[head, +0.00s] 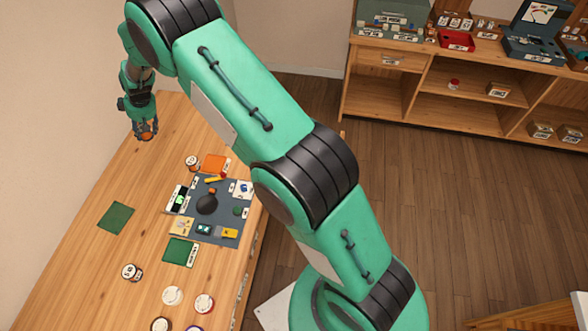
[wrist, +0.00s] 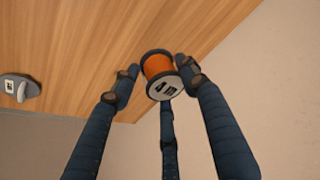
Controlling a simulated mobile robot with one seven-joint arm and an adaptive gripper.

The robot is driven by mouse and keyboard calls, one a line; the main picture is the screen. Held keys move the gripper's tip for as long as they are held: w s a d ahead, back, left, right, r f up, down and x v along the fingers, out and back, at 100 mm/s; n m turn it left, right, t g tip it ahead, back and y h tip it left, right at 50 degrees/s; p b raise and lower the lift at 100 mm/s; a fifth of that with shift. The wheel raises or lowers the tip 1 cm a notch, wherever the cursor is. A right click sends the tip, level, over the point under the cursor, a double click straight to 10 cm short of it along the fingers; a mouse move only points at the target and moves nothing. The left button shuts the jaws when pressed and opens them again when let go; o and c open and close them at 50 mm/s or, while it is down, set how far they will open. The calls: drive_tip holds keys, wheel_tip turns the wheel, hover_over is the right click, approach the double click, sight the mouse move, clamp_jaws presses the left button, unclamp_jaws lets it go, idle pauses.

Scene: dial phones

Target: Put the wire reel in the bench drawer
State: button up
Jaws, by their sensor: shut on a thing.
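The wire reel (wrist: 158,66) has orange wire and dark flanges, with a white label on one end. My gripper (head: 146,130) is shut on it; the wrist view shows fingers on both sides of it. In the head view the reel (head: 147,136) is a small orange spot at the fingertips, over the far left part of the wooden bench (head: 75,265). The bench's front face is seen only as a narrow strip, partly behind my arm. I cannot make out the bench drawer or whether it is open.
A grey mat (head: 225,238) with several small parts lies mid-bench. An orange square (head: 215,164) and a labelled jar (head: 192,162) stand near it. Green squares (head: 116,217) and several round jars (head: 131,271) lie nearer. Shelves (head: 465,85) stand across the floor.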

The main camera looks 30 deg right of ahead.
drive_tip(key=s+d+r+b, duration=0.15)
drive_tip(key=s+d, duration=0.35)
drive_tip(key=d, duration=0.6)
drive_tip(key=s+d+r+b, duration=0.15)
drive_tip(key=s+d, duration=0.35)
drive_tip(key=d, duration=0.6)
drive_tip(key=s+d+b, duration=0.2)
drive_tip(key=s+d, duration=0.2)
drive_tip(key=d, duration=0.6)
drive_tip(key=s+d+b, duration=0.2)
drive_tip(key=s+d, duration=0.3)
drive_tip(key=s, duration=0.4)
drive_tip(key=s+d+f+b, duration=0.1)
drive_tip(key=s+d+b, duration=0.1)
drive_tip(key=s+d, duration=0.4)
drive_tip(key=s+d+f+b, duration=0.1)
drive_tip(key=s+d, duration=0.5)
drive_tip(key=s, duration=0.7)
drive_tip(key=shift+d+f+b, duration=0.2)
drive_tip(key=shift+f+b, duration=0.05)
drive_tip(key=shift+b, duration=0.15)
wheel_tip(320, 180, down, 23)
drive_tip(key=shift+f, duration=0.1)
drive_tip(key=shift+s, duration=0.1)
